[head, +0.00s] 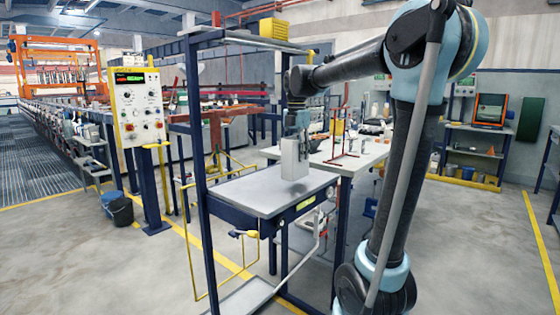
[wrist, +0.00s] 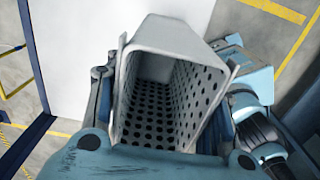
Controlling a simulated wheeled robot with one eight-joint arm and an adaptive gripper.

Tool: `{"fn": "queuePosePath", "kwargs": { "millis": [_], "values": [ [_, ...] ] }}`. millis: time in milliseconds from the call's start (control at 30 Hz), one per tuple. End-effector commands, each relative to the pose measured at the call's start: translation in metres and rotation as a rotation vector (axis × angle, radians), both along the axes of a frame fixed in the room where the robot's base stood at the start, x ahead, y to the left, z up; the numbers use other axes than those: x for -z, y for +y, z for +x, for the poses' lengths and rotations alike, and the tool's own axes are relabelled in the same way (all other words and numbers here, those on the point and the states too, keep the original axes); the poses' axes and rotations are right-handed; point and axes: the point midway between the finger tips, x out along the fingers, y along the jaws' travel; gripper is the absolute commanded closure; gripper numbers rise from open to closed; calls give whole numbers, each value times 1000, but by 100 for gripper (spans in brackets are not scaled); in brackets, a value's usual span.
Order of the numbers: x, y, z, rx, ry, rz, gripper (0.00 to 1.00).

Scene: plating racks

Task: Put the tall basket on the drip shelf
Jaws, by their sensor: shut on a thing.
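The tall basket (head: 291,160) is a narrow, light grey box, upright in the head view. In the wrist view the basket (wrist: 172,45) shows its open top and an empty inside with rows of round holes. My gripper (head: 297,128) is above it and shut on its upper part, with a finger on either side in the wrist view. The drip shelf (head: 245,192) looks to be the flat grey top in the dark blue frame. The basket's foot is at or just above its right back part; I cannot tell whether they touch.
Dark blue posts (head: 197,140) of the frame rise beside the shelf. A white worktable (head: 350,160) with a red wire rack stands behind it. A control panel (head: 138,105) stands to the left. The front and left of the shelf top are clear.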

Motion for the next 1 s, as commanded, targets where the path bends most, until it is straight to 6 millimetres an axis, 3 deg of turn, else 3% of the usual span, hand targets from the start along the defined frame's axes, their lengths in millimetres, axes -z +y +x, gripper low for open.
{"fn": "queuePosePath", "kwargs": {
  "millis": [200, 400, 567, 833, 1000],
  "values": [
    [0, 35, 28, -2, 0, 0, 79],
    [0, 55, 43, -1, 0, 0, 79],
    [2, 60, 47, 0, 0, 0, 79],
    [30, 59, 46, 0, 0, 0, 79],
    [35, 59, 46, 0, 0, 0, 79]
  ]
}}
